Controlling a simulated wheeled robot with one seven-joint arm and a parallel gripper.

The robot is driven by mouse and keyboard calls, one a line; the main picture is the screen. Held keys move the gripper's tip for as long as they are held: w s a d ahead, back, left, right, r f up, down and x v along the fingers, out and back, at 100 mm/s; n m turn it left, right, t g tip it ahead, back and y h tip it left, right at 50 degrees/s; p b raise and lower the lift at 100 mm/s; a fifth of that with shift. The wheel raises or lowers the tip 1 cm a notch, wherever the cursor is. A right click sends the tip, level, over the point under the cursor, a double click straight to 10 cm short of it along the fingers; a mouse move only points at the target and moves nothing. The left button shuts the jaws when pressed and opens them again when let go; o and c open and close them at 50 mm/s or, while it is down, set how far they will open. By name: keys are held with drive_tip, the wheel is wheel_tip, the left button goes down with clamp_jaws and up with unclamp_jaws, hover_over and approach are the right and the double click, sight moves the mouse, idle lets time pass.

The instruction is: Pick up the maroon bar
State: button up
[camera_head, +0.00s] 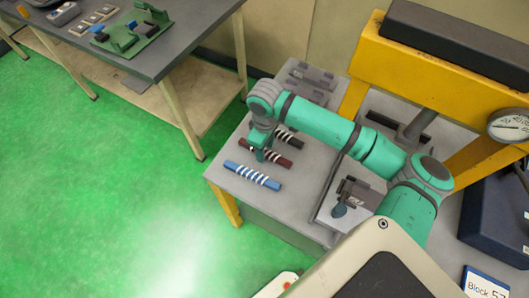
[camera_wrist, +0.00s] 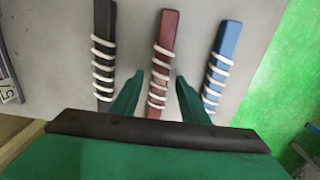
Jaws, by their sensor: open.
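The maroon bar (camera_head: 275,153) lies on the grey table, wound with white coils. It is the middle one of three bars, and in the wrist view the maroon bar (camera_wrist: 169,30) stretches away between my two fingers. My gripper (camera_head: 258,150) is open over it in the head view; the green fingertips (camera_wrist: 158,88) show on either side of the bar in the wrist view. The fingers appear apart from the bar, and its near end is hidden by the gripper body. I cannot tell the exact height of the fingertips above it.
A blue bar (camera_head: 252,176) lies on one side and a black bar (camera_head: 288,138) on the other, both with white coils. A yellow press frame (camera_head: 420,65) and a dark device (camera_head: 352,196) stand to the right. Another table (camera_head: 150,60) stands at upper left.

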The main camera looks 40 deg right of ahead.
drive_tip(key=shift+f, duration=0.3)
clamp_jaws()
drive_tip(key=shift+r, duration=0.15)
